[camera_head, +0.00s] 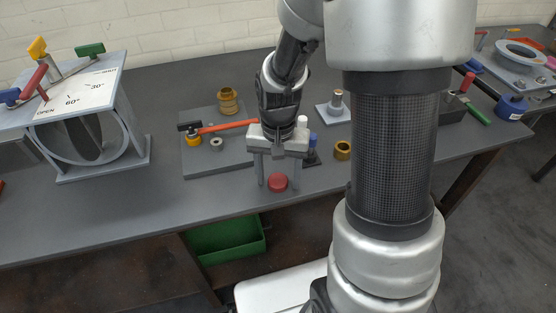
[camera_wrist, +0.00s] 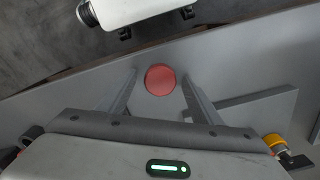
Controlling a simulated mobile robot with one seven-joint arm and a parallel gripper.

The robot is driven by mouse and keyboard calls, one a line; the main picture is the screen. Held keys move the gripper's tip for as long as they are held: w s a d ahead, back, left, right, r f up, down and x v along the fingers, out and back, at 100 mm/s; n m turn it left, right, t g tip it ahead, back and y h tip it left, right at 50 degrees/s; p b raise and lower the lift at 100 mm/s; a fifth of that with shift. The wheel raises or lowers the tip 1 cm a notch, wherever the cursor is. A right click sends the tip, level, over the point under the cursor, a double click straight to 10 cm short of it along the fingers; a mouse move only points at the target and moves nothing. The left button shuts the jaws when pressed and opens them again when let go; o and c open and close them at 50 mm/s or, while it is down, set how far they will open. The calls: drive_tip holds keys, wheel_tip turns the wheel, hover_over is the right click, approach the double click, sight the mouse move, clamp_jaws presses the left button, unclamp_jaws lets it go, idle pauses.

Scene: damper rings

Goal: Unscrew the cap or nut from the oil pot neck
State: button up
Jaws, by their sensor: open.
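A round red cap-like piece (camera_head: 277,182) lies on the bench near its front edge, apart from any pot neck. It also shows in the wrist view (camera_wrist: 160,79). My gripper (camera_head: 278,180) points down, open and empty, with one finger on either side of the red piece in both views; I see no contact, and cannot tell the height of the fingertips. A grey post with a tan top (camera_head: 337,103) stands upright on a small light plate behind. A brass stepped fitting (camera_head: 228,100) stands at the back left. I cannot tell which is the oil pot.
A grey board (camera_head: 190,168) carries a red-handled hammer (camera_head: 222,127) and small rings. A brass ring (camera_head: 342,150) lies right of my gripper; a blue-topped piece (camera_head: 312,141) is closer. A damper box (camera_head: 118,115) stands left. The front bench strip is mostly clear.

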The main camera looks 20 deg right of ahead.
wheel_tip(320, 180, up, 17)
drive_tip(key=p, duration=0.3)
idle(0.4)
clamp_jaws()
drive_tip(key=shift+r, duration=0.15)
idle(1.1)
